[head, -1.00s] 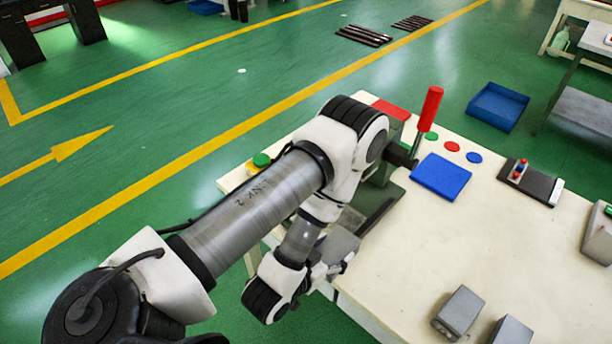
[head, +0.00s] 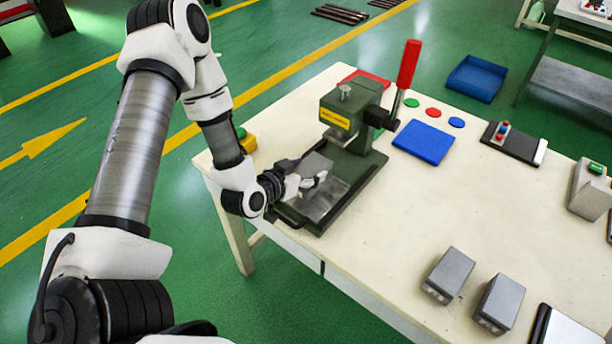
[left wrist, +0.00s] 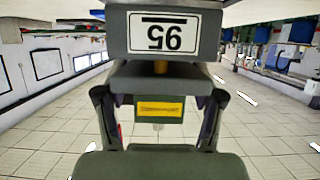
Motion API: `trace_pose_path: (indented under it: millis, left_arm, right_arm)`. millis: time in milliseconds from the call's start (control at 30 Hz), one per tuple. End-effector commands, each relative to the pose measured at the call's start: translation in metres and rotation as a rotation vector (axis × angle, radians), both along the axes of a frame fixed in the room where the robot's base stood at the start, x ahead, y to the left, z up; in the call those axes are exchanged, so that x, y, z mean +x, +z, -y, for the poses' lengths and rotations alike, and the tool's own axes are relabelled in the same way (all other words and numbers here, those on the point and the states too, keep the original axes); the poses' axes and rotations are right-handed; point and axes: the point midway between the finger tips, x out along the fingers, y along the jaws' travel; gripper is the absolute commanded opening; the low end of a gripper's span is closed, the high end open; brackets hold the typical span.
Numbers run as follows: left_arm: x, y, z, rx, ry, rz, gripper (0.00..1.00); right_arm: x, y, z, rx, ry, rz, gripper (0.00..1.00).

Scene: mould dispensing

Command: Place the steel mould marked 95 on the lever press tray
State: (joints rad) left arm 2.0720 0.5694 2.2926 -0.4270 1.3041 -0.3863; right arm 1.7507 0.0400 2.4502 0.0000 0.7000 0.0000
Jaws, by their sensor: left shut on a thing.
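The grey steel mould (head: 317,164) is in my left gripper (head: 306,184), which is shut on it at the front of the green lever press (head: 352,135). In the left wrist view the mould (left wrist: 119,32) shows a white label reading 95, upside down. The steel press tray (head: 325,208) lies under and in front of the gripper. The gripper partly hides the mould and tray, so I cannot tell whether the mould touches the tray. The red-handled lever (head: 408,64) is raised. My right gripper is not in view.
Two other grey moulds (head: 449,273) (head: 500,303) stand at the table's front. A blue mat (head: 424,142) and coloured discs lie right of the press. A yellow box with a green button (head: 246,140) is left of the press. The table's middle (head: 420,210) is clear.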

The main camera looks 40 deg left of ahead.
Motion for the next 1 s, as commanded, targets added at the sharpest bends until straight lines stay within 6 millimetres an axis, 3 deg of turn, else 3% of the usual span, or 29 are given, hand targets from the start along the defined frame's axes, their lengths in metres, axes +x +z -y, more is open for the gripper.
trace_pose_path:
  millis: [33,233,567,600,667,1000]
  left_arm:
    - [0.005,0.003,-0.006,0.001,0.003,0.004,0.04]
    - [0.004,-0.033,-0.004,0.003,-0.001,-0.001,0.04]
    - [0.004,-0.039,-0.004,0.0,0.001,0.003,0.04]
    - [0.004,-0.04,-0.004,0.0,0.001,0.0,0.72]
    - [0.004,-0.039,-0.004,0.0,0.001,0.0,0.93]
    - [0.004,-0.037,-0.004,0.0,0.001,0.0,0.93]
  right_arm:
    - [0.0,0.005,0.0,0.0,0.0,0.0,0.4]
    - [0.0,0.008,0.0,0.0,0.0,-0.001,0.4]
    - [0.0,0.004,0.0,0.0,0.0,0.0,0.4]
    - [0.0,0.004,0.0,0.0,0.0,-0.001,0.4]
    - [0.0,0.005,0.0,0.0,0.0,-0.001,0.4]
    - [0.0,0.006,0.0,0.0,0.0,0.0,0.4]
